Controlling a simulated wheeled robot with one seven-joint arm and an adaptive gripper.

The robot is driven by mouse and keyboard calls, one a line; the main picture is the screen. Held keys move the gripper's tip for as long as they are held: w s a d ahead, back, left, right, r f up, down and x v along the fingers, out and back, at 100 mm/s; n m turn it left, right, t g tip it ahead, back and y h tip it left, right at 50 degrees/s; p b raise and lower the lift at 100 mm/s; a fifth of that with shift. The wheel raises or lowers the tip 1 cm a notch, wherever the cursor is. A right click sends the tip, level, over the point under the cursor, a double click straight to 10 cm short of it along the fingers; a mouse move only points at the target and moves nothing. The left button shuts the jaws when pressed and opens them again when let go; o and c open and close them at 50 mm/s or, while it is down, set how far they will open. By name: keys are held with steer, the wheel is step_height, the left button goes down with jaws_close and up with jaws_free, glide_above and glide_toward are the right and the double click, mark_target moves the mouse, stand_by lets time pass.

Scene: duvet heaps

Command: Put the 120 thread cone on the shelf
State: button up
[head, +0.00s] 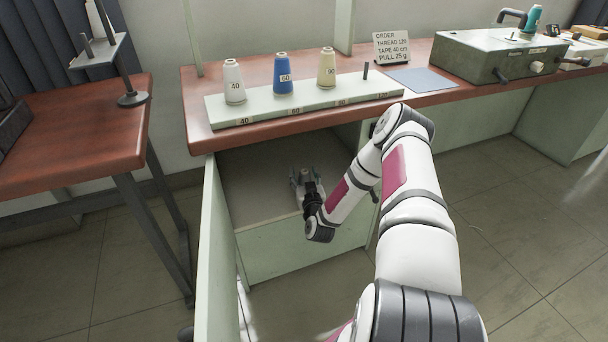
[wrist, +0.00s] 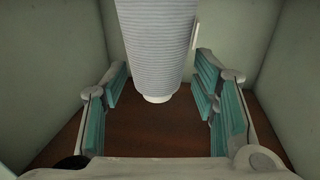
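My gripper (head: 307,186) reaches down into the open compartment below the brown worktop. In the wrist view my gripper (wrist: 160,88) is open, with teal pads on both sides. A pale grey ribbed thread cone (wrist: 154,45) stands ahead between the fingers, with visible gaps to both. A small white tag shows on its right side; its number cannot be read. In the head view the cone cannot be made out. The pale shelf (head: 300,112) on the worktop holds a white cone (head: 234,82), a blue cone (head: 283,74) and a cream cone (head: 327,68). Its rightmost peg (head: 365,71) is bare.
The compartment's side wall (head: 213,255) stands left of my arm. A green machine (head: 490,55) stands further right. A second table (head: 75,130) is at left.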

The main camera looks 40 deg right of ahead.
steer(key=shift+r, duration=0.2)
steer(key=p+v, duration=0.3)
steer(key=v, duration=0.9)
